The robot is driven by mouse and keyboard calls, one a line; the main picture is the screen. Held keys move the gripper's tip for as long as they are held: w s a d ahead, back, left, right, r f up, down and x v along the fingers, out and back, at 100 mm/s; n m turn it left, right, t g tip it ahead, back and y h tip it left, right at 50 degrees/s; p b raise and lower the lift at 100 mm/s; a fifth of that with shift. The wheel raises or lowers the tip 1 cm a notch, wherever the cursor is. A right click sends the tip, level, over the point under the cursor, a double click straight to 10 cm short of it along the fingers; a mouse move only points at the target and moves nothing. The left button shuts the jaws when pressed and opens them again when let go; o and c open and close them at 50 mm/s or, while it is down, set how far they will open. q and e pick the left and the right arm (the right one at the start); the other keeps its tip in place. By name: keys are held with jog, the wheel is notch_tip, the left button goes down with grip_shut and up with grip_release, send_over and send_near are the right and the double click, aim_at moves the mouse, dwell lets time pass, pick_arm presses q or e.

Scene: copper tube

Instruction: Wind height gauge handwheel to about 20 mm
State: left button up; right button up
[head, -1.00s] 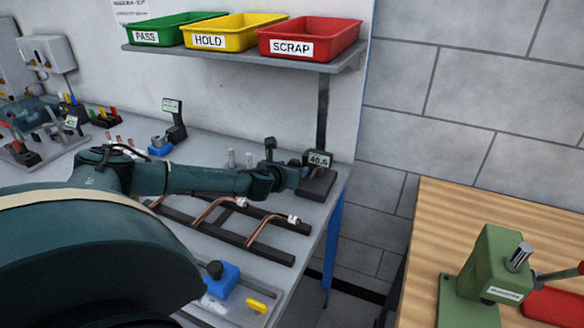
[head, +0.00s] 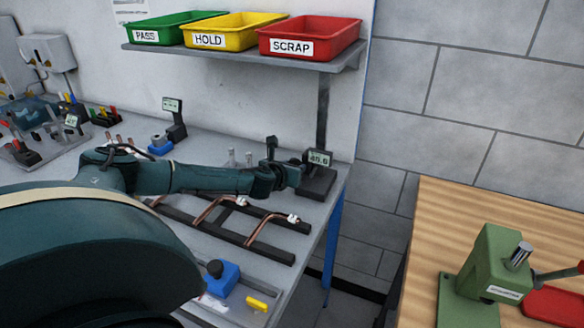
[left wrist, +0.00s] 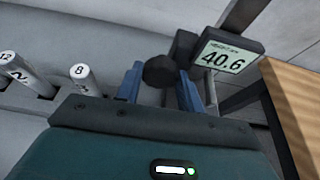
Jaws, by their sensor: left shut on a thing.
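The height gauge (head: 318,182) stands at the right end of the grey bench, on a dark base with a tall post. Its display (left wrist: 223,59) reads 40.6 in the left wrist view. My left gripper (head: 292,174) reaches in from the left to the gauge. In the left wrist view its blue fingers (left wrist: 160,86) are shut about the dark round handwheel (left wrist: 160,71), on the left of the display. The exact contact is partly hidden. My right gripper is in neither view.
Several labelled metal pins (left wrist: 80,78) stand left of the gripper. Bent copper tubes (head: 262,227) lie on a dark rack in front of my arm. Green, yellow and red trays (head: 310,38) sit on a shelf above. A green press (head: 490,270) stands on the wooden table at right.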

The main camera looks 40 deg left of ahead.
pick_arm(q)
jog(key=shift+f+h, duration=0.1)
jog(key=shift+h, duration=0.2)
